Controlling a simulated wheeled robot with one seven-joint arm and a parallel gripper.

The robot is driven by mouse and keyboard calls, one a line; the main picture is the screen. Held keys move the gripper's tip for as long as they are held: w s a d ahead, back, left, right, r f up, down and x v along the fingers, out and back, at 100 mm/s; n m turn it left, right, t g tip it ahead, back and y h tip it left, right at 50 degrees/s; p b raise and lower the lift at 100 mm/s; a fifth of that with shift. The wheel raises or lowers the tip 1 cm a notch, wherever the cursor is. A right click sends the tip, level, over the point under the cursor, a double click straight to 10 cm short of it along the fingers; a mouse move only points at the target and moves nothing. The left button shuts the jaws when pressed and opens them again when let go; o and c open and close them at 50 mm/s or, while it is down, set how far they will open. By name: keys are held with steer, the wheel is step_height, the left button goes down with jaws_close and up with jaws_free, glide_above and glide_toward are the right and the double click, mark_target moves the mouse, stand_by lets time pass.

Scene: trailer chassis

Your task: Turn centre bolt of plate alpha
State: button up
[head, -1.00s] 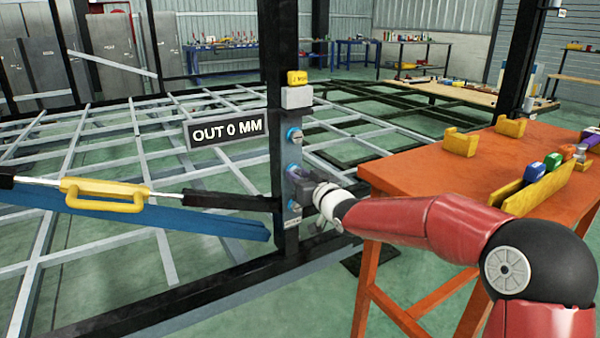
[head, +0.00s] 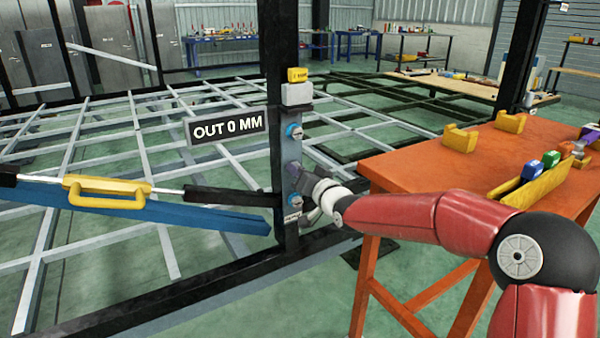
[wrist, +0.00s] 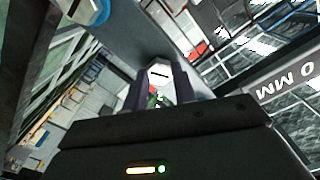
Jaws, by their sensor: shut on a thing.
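A narrow grey plate (head: 293,150) is fixed on the dark upright post, with blue-ringed bolts in a column. The upper bolt (head: 294,131) and lower bolt (head: 295,200) show in the head view. My gripper (head: 294,168) is at the middle position and hides the centre bolt there. In the wrist view my gripper (wrist: 163,92) is shut on the centre bolt (wrist: 160,72), whose pale head with a dark slot shows between the fingers. Another blue-ringed bolt (wrist: 85,10) shows at the top left. The sign (head: 226,127) beside the post reads "OUT 0 MM".
A yellow tag (head: 297,75) tops a grey box (head: 297,95) above the plate. A strut with a yellow handle (head: 105,193) meets the post from the left. An orange table (head: 420,163) with yellow holders stands close to my arm on the right.

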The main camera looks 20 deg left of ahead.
steer(key=shift+d+f, duration=0.1)
steer(key=shift+f, duration=0.1)
steer(key=o, duration=0.9)
steer(key=shift+c, duration=0.2)
steer(key=shift+o, duration=0.7)
steer(key=shift+r, duration=0.15)
steer(key=v, duration=0.8)
steer(key=shift+b, duration=0.3)
steer(key=shift+w, duration=0.1)
